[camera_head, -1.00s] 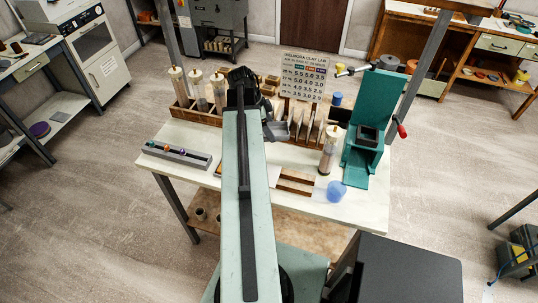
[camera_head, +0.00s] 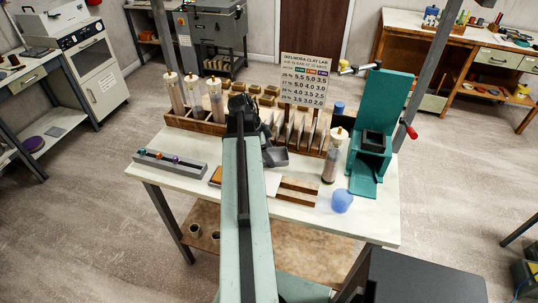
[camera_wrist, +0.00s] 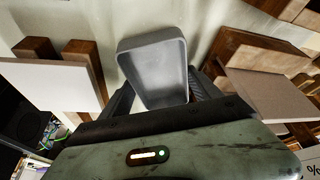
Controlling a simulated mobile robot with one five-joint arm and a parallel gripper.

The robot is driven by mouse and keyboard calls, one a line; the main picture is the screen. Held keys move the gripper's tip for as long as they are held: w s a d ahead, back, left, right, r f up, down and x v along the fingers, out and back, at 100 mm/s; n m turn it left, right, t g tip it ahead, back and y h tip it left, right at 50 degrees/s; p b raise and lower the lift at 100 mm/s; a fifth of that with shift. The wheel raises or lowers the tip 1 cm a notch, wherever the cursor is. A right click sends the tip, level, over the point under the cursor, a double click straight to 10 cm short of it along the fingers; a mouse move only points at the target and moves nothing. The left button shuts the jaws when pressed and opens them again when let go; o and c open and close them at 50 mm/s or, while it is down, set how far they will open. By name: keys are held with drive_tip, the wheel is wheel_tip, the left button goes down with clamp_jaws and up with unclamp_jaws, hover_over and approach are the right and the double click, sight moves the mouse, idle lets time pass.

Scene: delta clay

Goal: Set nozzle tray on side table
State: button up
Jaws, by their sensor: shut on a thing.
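A small, empty grey tray (camera_wrist: 155,68) with raised walls sits between my gripper's fingers (camera_wrist: 163,92) in the wrist view. My gripper is shut on it. In the head view the tray (camera_head: 275,156) shows just right of my gripper (camera_head: 250,135), over the middle of the white-topped work table (camera_head: 375,222). I cannot tell whether the tray touches the tabletop. My arm hides part of the table. A longer grey rack (camera_head: 170,163) with small coloured pieces lies at the table's left. I cannot tell which surface is the side table.
Clay tubes (camera_head: 193,92) stand in a wooden rack at the back left. A sign (camera_head: 303,78), upright tiles in wooden holders (camera_head: 300,132), a lone tube (camera_head: 335,158), a teal press (camera_head: 372,125) and a blue cup (camera_head: 342,200) crowd the right. Floor at left is clear.

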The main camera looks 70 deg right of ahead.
drive_tip(key=o, duration=1.1)
drive_tip(key=shift+f, duration=0.1)
drive_tip(key=shift+r+p, duration=0.55)
drive_tip(key=p+v, duration=1)
drive_tip(key=v, duration=0.1)
drive_tip(key=shift+w, duration=0.2)
